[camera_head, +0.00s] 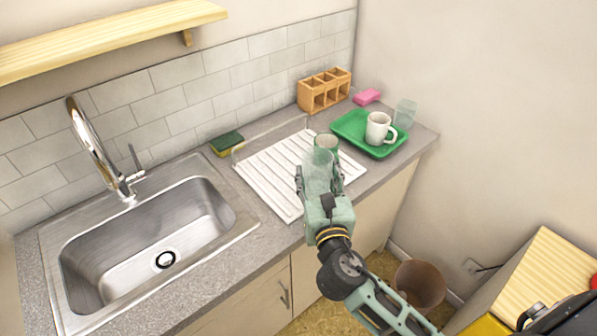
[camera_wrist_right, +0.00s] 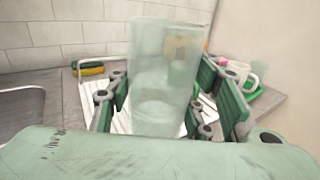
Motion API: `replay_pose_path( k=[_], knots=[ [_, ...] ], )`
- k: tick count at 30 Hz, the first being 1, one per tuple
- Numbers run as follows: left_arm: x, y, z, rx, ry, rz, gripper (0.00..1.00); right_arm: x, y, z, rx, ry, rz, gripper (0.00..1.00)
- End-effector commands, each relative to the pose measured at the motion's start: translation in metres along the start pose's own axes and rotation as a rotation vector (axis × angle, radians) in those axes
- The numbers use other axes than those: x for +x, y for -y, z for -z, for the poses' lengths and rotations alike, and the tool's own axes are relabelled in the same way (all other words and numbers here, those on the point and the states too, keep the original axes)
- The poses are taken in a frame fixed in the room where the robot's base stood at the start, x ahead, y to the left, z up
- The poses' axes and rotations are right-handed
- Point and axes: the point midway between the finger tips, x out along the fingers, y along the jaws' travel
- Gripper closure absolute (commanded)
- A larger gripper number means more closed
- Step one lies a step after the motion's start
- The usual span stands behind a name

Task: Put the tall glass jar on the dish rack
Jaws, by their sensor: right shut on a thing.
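My right gripper (camera_head: 318,186) is shut on the tall glass jar (camera_head: 317,167), a clear, pale greenish jar. In the right wrist view the jar (camera_wrist_right: 162,85) stands roughly upright between the green fingers. The white ribbed dish rack (camera_head: 287,176) lies on the counter right of the sink. The jar is over the rack's front right part; I cannot tell whether its base touches the rack. My left gripper is not in view.
A green tray (camera_head: 352,122) with a white mug (camera_head: 378,128) is right of the rack. A clear glass (camera_head: 405,112), a pink sponge (camera_head: 366,96) and a wooden holder (camera_head: 324,90) are nearby. The steel sink (camera_head: 150,240) is left. The rack's left part is clear.

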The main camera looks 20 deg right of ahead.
Motion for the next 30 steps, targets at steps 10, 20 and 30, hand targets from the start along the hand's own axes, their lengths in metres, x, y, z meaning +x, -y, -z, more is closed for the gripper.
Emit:
replay_pose_path(
  k=[10, 20, 30],
  knots=[
    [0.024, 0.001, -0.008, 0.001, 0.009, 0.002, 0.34, 0.105, -0.023, -0.020, 0.004, 0.009, 0.068, 0.95],
    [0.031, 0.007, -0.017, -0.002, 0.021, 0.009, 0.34, 0.145, -0.038, -0.037, 0.001, 0.003, 0.078, 0.95],
    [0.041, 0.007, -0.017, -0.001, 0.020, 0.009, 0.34, 0.147, -0.038, 0.016, -0.001, 0.001, 0.078, 0.95]
  ],
)
